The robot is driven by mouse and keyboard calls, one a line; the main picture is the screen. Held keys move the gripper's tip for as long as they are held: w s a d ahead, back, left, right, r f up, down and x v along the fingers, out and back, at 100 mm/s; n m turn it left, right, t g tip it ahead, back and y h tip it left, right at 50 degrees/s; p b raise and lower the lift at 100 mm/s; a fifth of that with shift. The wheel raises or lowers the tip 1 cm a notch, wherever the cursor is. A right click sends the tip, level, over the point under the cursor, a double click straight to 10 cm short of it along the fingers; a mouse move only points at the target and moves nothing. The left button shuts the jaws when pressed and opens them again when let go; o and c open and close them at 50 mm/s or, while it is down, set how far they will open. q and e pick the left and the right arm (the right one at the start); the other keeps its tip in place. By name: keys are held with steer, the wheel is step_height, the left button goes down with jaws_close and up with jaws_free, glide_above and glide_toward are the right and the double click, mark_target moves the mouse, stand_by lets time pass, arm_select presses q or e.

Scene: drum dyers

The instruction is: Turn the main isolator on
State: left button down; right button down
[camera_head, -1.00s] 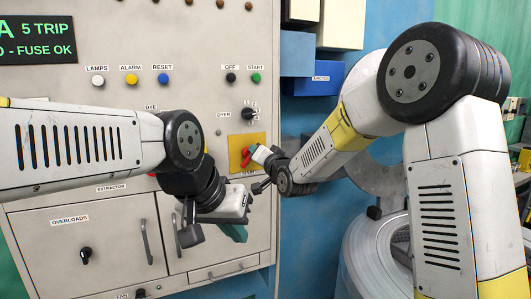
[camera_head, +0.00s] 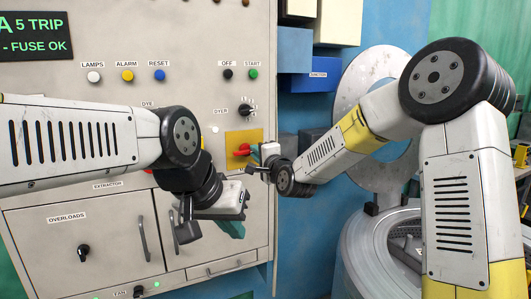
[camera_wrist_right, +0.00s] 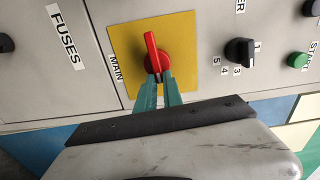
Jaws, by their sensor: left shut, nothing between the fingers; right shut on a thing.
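The main isolator is a red handle (camera_head: 240,153) on a yellow plate (camera_head: 243,137) on the grey panel front. In the right wrist view the handle (camera_wrist_right: 152,48) stands nearly upright in the picture, on its yellow plate (camera_wrist_right: 186,30) beside the MAIN label. My right gripper (camera_head: 256,155) is at the handle from the right. In the right wrist view its green fingers (camera_wrist_right: 158,84) are shut on the handle's lower end. My left gripper (camera_head: 234,230) is shut and empty, lower down in front of the panel's lower doors, apart from the isolator.
A black DYER selector (camera_head: 248,111) sits above the plate, with OFF (camera_head: 228,74) and START (camera_head: 253,73) buttons higher up. The OVERLOADS door (camera_head: 75,245) is at lower left. A large grey drum (camera_head: 365,262) stands right of the panel.

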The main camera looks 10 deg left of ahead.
steer(key=shift+f+m, duration=0.1)
steer(key=shift+m, duration=0.4)
steer(key=c, duration=1.5)
jaws_free()
steer(key=v, duration=0.7)
steer(key=shift+s+d, duration=0.25)
steer(key=shift+s, duration=0.05)
